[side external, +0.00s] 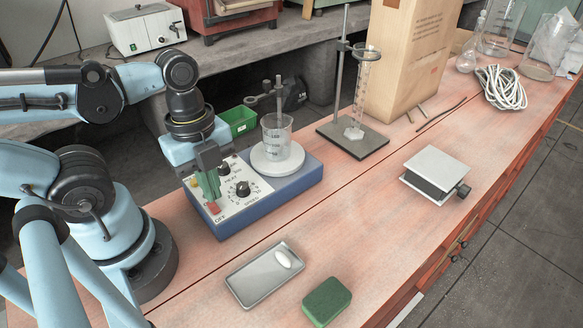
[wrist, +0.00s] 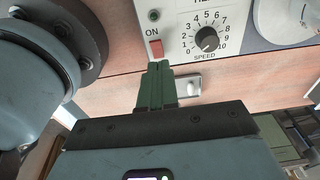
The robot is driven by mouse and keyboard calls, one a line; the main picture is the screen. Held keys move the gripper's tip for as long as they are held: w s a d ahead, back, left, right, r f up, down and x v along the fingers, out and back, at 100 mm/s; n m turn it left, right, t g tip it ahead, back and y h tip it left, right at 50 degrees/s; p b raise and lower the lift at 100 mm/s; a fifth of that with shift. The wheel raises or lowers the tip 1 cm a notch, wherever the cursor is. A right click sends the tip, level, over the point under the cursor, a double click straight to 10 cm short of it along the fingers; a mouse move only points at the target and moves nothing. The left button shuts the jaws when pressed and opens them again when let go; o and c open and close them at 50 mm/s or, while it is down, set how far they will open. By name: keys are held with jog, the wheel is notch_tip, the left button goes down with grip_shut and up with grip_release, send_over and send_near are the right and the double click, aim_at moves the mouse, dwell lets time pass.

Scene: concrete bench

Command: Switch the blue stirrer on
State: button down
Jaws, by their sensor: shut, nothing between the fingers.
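The blue stirrer (side external: 262,212) stands on the bench with a white front panel, a black speed knob (side external: 242,188) and a round white plate (side external: 277,160). A glass beaker (side external: 277,138) stands on the plate. The red switch (side external: 214,208) sits on the panel near the OFF mark; it also shows in the wrist view (wrist: 154,48) below the ON mark and a small green lamp (wrist: 154,15). My gripper (side external: 212,198) is shut and empty, its green fingers pointing down. In the wrist view its tips (wrist: 158,66) are right at the switch; I cannot tell whether they touch it.
A metal tray (side external: 250,290) with a white piece and a green sponge (side external: 326,301) lie in front. A stand with a glass cylinder (side external: 361,95), a paper bag (side external: 405,60) and a lab jack (side external: 436,170) are to the right. The bench between is clear.

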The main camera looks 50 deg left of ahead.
aim_at(213, 207)
jog(key=shift+a+f, duration=0.3)
jog(key=shift+f, duration=0.3)
jog(key=shift+a+f, duration=0.25)
jog(key=shift+f, duration=0.3)
